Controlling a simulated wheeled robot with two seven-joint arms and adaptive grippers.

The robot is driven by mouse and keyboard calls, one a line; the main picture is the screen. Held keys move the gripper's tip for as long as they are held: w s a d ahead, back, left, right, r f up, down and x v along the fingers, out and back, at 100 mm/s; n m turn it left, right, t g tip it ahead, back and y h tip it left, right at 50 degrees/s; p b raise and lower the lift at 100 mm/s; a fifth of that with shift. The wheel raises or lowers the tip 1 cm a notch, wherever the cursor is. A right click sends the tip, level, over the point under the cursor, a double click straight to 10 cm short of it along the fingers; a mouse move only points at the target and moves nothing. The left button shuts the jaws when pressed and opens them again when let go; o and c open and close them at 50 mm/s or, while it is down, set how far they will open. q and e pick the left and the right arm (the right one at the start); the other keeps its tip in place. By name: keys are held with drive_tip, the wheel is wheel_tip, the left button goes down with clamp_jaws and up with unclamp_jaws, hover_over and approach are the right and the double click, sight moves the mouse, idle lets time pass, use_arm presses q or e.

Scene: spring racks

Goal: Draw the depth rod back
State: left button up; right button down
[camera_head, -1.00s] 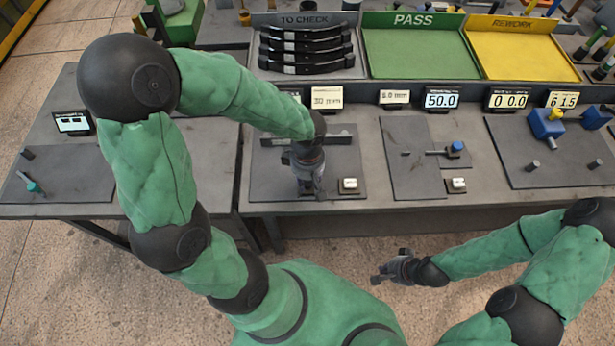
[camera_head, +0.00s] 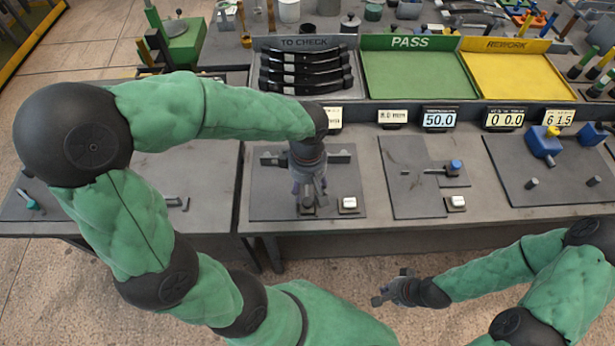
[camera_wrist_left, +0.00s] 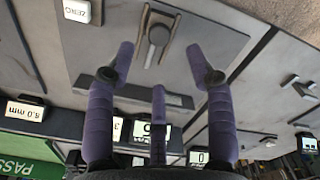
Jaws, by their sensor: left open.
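A dark rod with a round end (camera_wrist_left: 158,36), which looks like the depth rod, lies between two raised rails on a grey plate (camera_head: 268,200). My left gripper (camera_head: 308,200) points down over the front of this plate. In the left wrist view its open fingertips (camera_wrist_left: 158,58) stand apart on either side of the rod, with nothing held. I cannot tell how high they are above it. In the head view the gripper hides most of the rod. A dark crossbar (camera_head: 340,157) lies behind it. My right gripper (camera_head: 391,286) hangs in front of the table, fingers apart and empty.
A white-topped ZERO button (camera_head: 348,204) is close right of my left gripper. A middle plate (camera_head: 408,180) carries a blue-knobbed slider (camera_head: 455,167). The right plate (camera_head: 560,190) holds pegs and a blue block (camera_head: 541,143). Trays and small displays line the back.

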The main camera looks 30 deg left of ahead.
use_arm(q)
drive_tip(key=shift+r, duration=1.95)
